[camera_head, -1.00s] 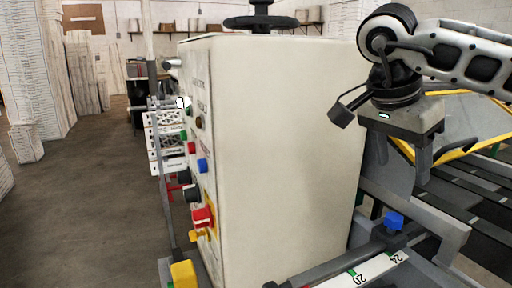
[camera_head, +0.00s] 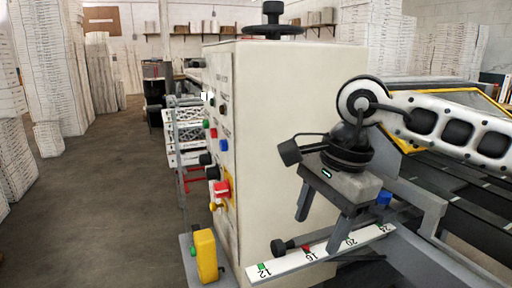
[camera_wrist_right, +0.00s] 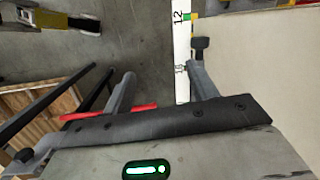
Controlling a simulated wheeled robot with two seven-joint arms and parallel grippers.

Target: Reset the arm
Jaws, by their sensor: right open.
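My right gripper (camera_head: 322,222) comes in from the right in the head view, in front of the cream machine cabinet (camera_head: 290,130). Its two grey fingers point down, spread apart, with nothing visible between them. They are above and close to the white numbered scale (camera_head: 290,262); I cannot tell whether they touch it. In the right wrist view, the open fingers (camera_wrist_right: 161,84) stand wide apart, with the scale (camera_wrist_right: 182,45) near the right finger. My left gripper does not show.
The cabinet's left face has coloured buttons and a red knob (camera_head: 221,188). A yellow block (camera_head: 206,255) is at its front corner, and a black handwheel (camera_head: 272,20) is on top. Dark conveyor strips lie at right. Paper stacks (camera_head: 45,60) stand at left beside open floor.

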